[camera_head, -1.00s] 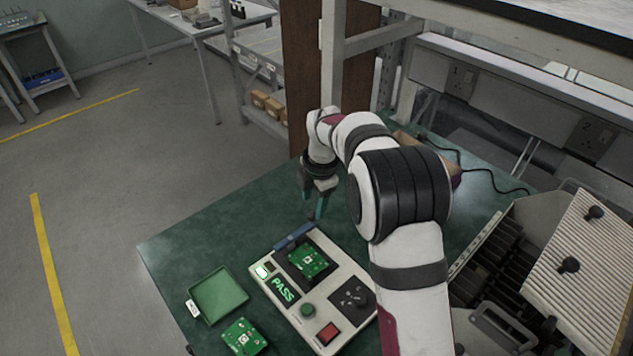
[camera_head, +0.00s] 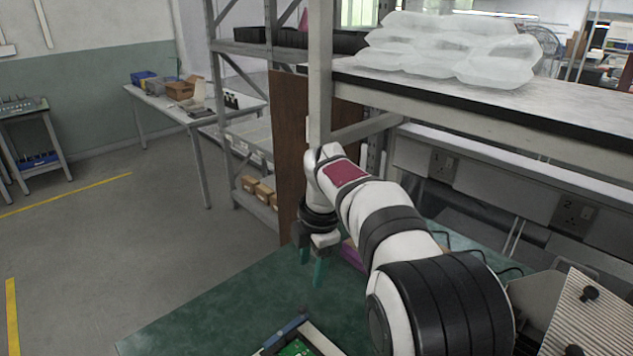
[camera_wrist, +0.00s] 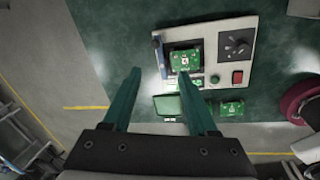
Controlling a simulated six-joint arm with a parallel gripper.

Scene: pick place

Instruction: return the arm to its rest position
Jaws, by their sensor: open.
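My gripper (camera_head: 312,268) hangs above the green table (camera_head: 215,308) with its two teal fingers apart and nothing between them. In the wrist view my gripper (camera_wrist: 160,88) is also open and empty. The white test fixture (camera_wrist: 222,50) lies below and beyond the fingertips, with a green circuit board (camera_wrist: 184,61) in its nest. In the head view only the top edge of the fixture (camera_head: 322,338) and part of the board (camera_head: 296,348) show at the bottom.
A green tray (camera_wrist: 168,106) and another green board (camera_wrist: 232,108) lie beside the fixture. A shelf (camera_head: 590,95) with white bags (camera_head: 450,50) stands behind my arm. A ribbed grey device (camera_head: 590,310) is at the right. The table's left part is clear.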

